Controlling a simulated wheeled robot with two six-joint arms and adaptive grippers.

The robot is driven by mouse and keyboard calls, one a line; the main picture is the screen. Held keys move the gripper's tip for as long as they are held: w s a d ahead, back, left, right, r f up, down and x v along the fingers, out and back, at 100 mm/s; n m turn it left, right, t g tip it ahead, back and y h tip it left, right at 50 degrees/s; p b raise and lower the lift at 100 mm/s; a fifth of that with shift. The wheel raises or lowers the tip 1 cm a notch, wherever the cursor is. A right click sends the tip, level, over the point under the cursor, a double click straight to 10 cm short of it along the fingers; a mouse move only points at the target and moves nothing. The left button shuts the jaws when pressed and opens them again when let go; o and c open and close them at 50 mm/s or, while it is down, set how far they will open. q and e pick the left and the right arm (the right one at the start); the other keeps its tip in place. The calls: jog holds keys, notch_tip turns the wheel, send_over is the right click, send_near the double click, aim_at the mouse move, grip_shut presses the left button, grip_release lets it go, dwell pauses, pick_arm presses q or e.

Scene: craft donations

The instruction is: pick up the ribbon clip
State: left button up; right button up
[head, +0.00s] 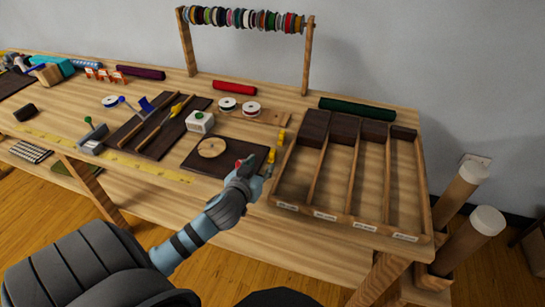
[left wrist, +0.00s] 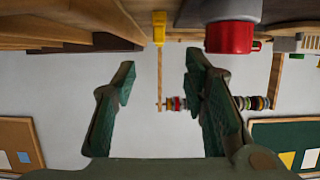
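Two small yellow clips stand between the dark mat and the sorting tray in the head view, a far one (head: 281,137) and a near one (head: 271,156). I cannot tell for sure which small piece is the ribbon clip. A small blue piece (head: 268,171) lies close to my left gripper (head: 243,168). In the left wrist view my left gripper (left wrist: 158,85) is open with nothing between its fingers. My right gripper is not in view.
The wooden sorting tray (head: 349,220) with labelled compartments stands right of the gripper. A dark mat (head: 222,166) bears a round wooden disc (head: 211,147). A white box (head: 200,122), spools (head: 251,108) and a ribbon rack (head: 308,60) are farther back.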

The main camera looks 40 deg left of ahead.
aim_at(272, 153)
pick_arm(q)
jog(key=b+x, duration=0.2)
jog(key=x, duration=0.8)
jog(key=shift+w+f, duration=0.15)
jog(key=shift+f, duration=0.05)
jog(key=shift+c, duration=0.2)
jog(key=shift+r, duration=0.1)
jog(key=c, duration=0.8)
